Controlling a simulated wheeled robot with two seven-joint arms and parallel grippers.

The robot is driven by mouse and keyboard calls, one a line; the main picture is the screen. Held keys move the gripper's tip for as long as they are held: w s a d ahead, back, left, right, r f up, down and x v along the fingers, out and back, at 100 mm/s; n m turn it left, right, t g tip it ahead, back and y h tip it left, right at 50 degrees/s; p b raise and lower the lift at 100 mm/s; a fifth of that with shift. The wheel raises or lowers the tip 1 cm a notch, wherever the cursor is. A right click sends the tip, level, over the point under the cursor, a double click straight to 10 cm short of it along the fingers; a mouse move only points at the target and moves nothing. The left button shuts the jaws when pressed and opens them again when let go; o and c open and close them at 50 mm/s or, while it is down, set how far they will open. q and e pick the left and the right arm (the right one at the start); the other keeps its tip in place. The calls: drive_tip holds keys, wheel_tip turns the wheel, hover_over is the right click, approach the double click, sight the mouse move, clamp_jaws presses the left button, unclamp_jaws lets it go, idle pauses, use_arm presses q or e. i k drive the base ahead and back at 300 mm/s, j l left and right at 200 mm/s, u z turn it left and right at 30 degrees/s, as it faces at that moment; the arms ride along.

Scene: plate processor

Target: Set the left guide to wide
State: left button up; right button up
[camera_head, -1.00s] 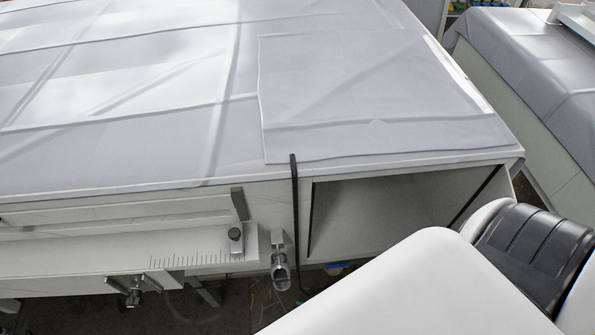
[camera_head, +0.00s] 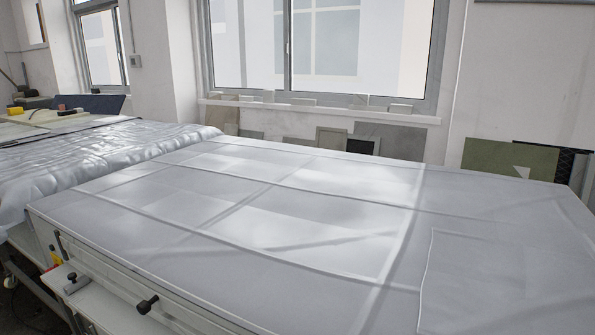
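The plate processor (camera_head: 230,215) fills the middle of the head view, its top draped with a pale grey sheet. Along its front left edge runs a rail with a black knob (camera_head: 147,305) and a small metal block with a dark knob (camera_head: 72,279) further left. An upright dark bracket (camera_head: 60,245) stands near the front left corner. I cannot tell which of these parts is the left guide or how it is set. Neither of my grippers is in view.
Another table covered in crinkled grey plastic (camera_head: 100,150) stands at the left, close to the processor. Windows (camera_head: 320,45) and leaning plates (camera_head: 390,140) are along the back wall. Floor shows at the lower left.

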sight(76, 284)
drive_tip(key=u, duration=1.35)
